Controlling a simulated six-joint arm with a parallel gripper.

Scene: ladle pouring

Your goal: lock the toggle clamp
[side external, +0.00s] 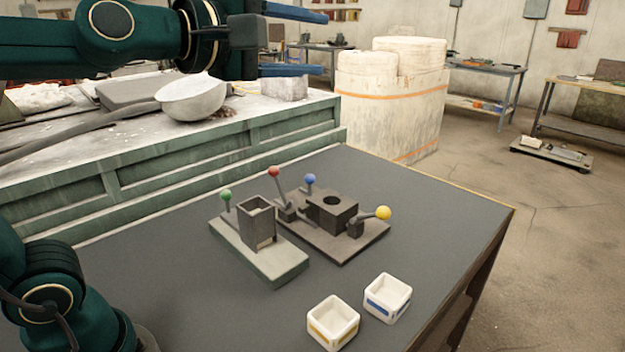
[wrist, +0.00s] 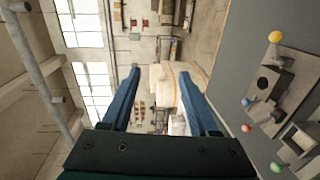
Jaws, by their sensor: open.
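A dark fixture plate (side external: 345,246) on the table carries a block with a round hole (side external: 332,212). Around the block are levers with a red knob (side external: 274,172), a blue knob (side external: 309,179) and a yellow knob (side external: 383,213). The red and blue levers stand up; the yellow one leans low to the right. I cannot tell which lever is the toggle clamp's. My gripper (side external: 322,43) is open and empty, high above and behind the table. In the wrist view my gripper (wrist: 160,72) points away from the fixture; the yellow knob (wrist: 275,36) shows at right.
A grey base (side external: 272,272) with a square open box and a green-knobbed lever (side external: 226,195) stands left of the plate. Two white bins (side external: 333,323) (side external: 388,298) stand at the front. A green bench (side external: 200,165) with a bowl (side external: 190,98) is behind. The table's right side is clear.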

